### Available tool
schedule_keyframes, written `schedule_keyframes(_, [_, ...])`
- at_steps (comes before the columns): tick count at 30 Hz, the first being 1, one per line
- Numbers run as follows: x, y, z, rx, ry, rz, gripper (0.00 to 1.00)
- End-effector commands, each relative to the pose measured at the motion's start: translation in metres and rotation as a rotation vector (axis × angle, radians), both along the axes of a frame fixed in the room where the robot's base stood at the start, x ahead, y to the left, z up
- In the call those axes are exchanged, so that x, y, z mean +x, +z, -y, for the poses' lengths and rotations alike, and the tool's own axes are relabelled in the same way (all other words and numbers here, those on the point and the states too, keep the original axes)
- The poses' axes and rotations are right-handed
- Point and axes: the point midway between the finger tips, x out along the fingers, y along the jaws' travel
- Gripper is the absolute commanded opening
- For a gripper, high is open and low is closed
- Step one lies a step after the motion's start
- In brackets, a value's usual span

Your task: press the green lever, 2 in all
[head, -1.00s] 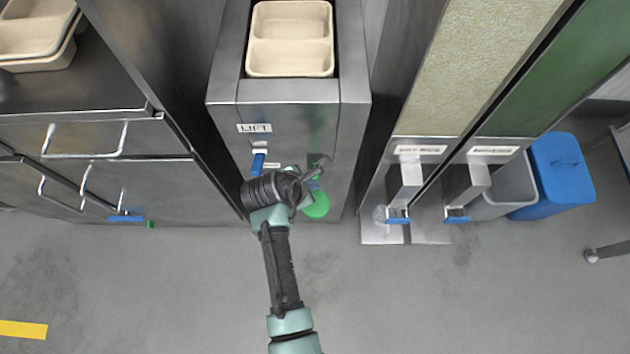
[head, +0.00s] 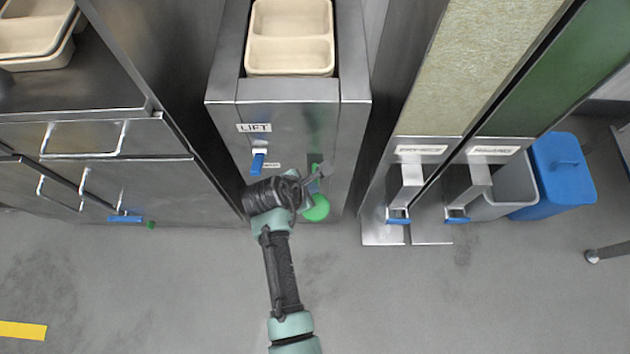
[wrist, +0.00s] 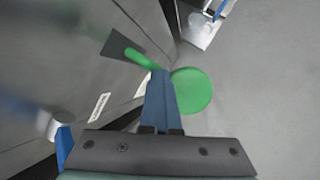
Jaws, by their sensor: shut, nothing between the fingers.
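The green lever (head: 318,208) sticks out from the front of the steel lift cabinet, partly hidden behind my gripper in the head view. In the wrist view the lever's round green paddle (wrist: 191,91) and its stem show close by my fingers. My gripper (head: 312,186) is shut and empty. Its blue fingers (wrist: 160,95) overlap the lever's stem and the left edge of the paddle in the wrist view. I cannot tell whether they touch it.
A blue lever (head: 258,161) sits under the LIFT label to the left. A beige two-part tray (head: 290,38) lies in the cabinet top. Two dispensers with blue-tipped levers (head: 398,216) stand to the right, beside a blue bin (head: 560,170). The floor in front is clear.

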Motion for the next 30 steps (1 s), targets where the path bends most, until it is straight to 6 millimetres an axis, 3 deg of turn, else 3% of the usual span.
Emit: schedule_keyframes(30, [-0.006, -0.014, 0.0, 0.0, -0.001, -0.008, 0.0])
